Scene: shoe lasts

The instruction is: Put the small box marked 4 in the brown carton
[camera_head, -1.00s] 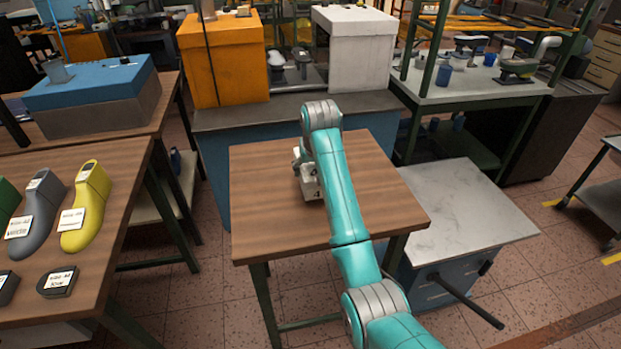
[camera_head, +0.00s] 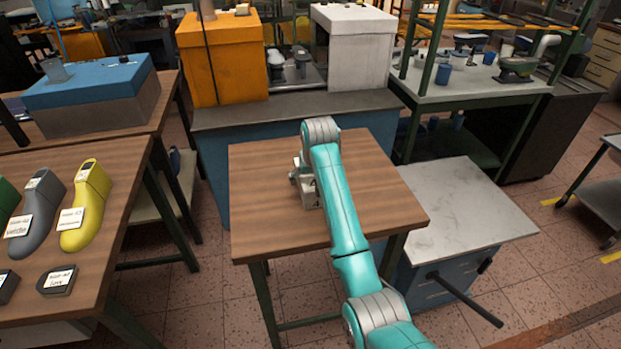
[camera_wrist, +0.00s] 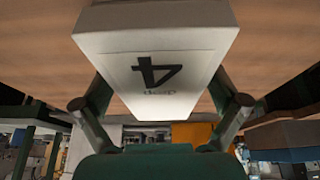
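The small white box marked 4 (camera_wrist: 160,75) fills the upper middle of the wrist view, its numbered face toward the camera. In the head view the box (camera_head: 311,197) is on or just above the wooden table, partly hidden by my arm. My gripper (camera_wrist: 160,92) has one dark green finger on each side of the box. The fingertips are partly hidden by the box, so I cannot tell whether they press on it. I cannot make out a brown carton in either view.
The wooden table (camera_head: 262,215) is otherwise clear. A marble-topped cabinet (camera_head: 465,215) stands to its right. An orange box (camera_head: 225,62) and a white box (camera_head: 352,50) stand on a bench behind. Shoe lasts, including a yellow one (camera_head: 88,205), are on the left table.

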